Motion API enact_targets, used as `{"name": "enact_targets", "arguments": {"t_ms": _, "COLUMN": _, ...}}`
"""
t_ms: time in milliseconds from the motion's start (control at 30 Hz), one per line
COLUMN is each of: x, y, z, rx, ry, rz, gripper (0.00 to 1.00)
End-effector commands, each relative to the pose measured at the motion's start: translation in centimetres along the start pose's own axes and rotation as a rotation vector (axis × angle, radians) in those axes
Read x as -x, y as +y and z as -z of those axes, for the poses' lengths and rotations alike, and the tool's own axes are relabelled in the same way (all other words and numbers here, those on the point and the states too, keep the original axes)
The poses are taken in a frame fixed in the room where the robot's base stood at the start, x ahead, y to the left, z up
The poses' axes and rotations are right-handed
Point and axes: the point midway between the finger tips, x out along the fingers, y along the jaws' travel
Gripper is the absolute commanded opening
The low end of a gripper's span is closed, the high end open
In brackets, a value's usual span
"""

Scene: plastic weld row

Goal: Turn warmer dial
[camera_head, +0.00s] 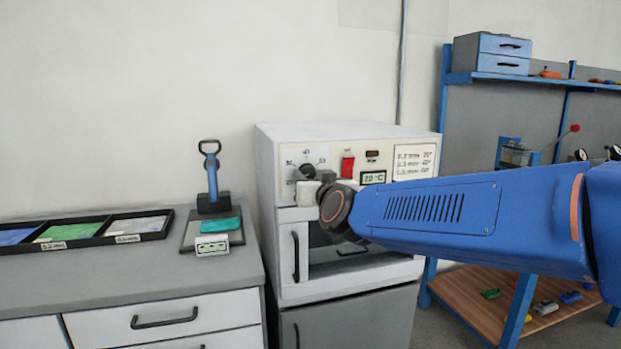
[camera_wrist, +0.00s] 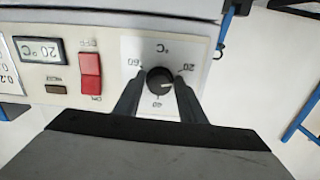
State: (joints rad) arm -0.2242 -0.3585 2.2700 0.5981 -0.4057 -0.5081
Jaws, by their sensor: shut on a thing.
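The warmer (camera_head: 290,255) is a white cabinet with a control panel along its upper front. Its black dial (camera_head: 307,171) sits at the panel's left, on a plate with temperature numbers. In the wrist view, which is upside down, the dial (camera_wrist: 160,79) is between the two dark fingers of my gripper (camera_wrist: 160,85), which is shut on it. In the head view my blue arm reaches in from the right, and the fingers are mostly hidden by the wrist. The display (camera_head: 373,177) reads about 20 °C; it also shows in the wrist view (camera_wrist: 40,50).
A red switch (camera_head: 347,163) is beside the dial. A blue workbench with shelves (camera_head: 450,80) stands at right.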

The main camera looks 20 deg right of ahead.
Motion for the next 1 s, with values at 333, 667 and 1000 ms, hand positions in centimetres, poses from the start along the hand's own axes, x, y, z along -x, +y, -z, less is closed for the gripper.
{"name": "enact_targets", "arguments": {"t_ms": 333, "x": 0.01, "y": -0.14, "z": -0.03, "rx": -0.326, "ry": -0.001, "rz": 0.000, "gripper": 0.14}}
{"name": "enact_targets", "arguments": {"t_ms": 667, "x": 0.01, "y": -0.24, "z": 0.02, "rx": -0.640, "ry": -0.001, "rz": 0.000, "gripper": 0.14}}
{"name": "enact_targets", "arguments": {"t_ms": 1000, "x": 0.01, "y": -0.33, "z": 0.09, "rx": -0.963, "ry": -0.001, "rz": 0.000, "gripper": 0.14}}
